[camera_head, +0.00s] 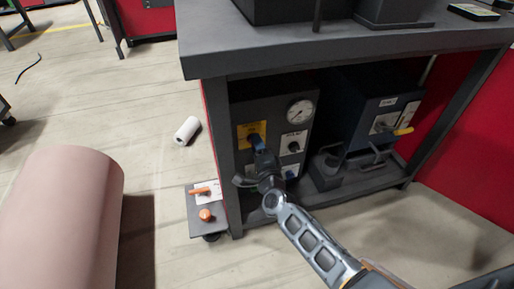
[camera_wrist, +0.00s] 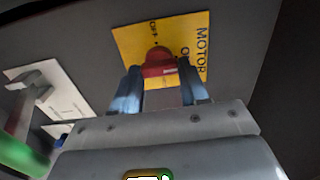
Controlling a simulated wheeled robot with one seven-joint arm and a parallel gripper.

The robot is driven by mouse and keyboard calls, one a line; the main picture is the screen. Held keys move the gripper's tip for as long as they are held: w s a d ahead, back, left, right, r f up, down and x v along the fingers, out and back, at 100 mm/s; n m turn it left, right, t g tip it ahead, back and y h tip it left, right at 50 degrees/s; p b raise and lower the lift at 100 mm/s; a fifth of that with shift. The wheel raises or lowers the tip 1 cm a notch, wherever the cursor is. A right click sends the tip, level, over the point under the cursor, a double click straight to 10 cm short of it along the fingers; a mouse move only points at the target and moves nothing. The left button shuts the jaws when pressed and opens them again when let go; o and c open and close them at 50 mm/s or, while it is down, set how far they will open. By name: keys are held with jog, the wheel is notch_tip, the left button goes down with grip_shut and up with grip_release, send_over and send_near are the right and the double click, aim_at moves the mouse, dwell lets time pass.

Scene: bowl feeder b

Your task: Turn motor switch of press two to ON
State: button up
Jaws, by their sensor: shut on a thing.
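The motor switch has a yellow plate (camera_head: 243,134) on the front of a dark box (camera_head: 275,105) under the table. In the wrist view, the plate (camera_wrist: 190,28) reads MOTOR, with an OFF mark and a second mark partly hidden behind a finger. The red switch knob (camera_wrist: 157,60) sits between the two blue fingers of my gripper (camera_wrist: 161,82), which is shut on it. In the head view, my gripper (camera_head: 257,144) reaches the plate from the lower right and hides the knob. The knob's exact setting cannot be told.
A gauge (camera_head: 300,110) and a white-plated switch (camera_head: 294,142) sit right of the plate. A navy box (camera_head: 365,112) with a yellow handle (camera_head: 403,131) stands further right. The tabletop (camera_head: 330,53) hangs above; a table leg (camera_head: 222,150) is left.

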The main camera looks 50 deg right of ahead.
dwell(0.4)
jog(key=o, duration=1.1)
jog(key=shift+c, duration=0.2)
jog(key=p+v, duration=0.2)
jog(key=v, duration=0.5)
jog(key=shift+s+a, duration=0.2)
jog(key=shift+s, duration=0.15)
jog(key=shift+s+a, duration=0.1)
jog(key=s+a+r+n+t+y, duration=0.1)
jog(key=s+a+r+n+y, duration=0.1)
jog(key=s+a+n, duration=0.4)
jog(key=s+a+r+n+y, duration=0.2)
jog(key=s+a+n+y, duration=0.15)
jog(key=s, duration=0.45)
jog(key=s+a+r+n+g+y+p, duration=0.15)
jog(key=s+a+r+n, duration=0.25)
jog(key=s+r+n, duration=0.45)
jog(key=s+a+r+n+y, duration=0.3)
jog(key=s+a+r+n, duration=0.2)
jog(key=s+r+n, duration=0.3)
notch_tip(320, 180, up, 26)
jog(key=m+p, duration=0.1)
jog(key=p, duration=2.4)
jog(key=shift+w, duration=0.2)
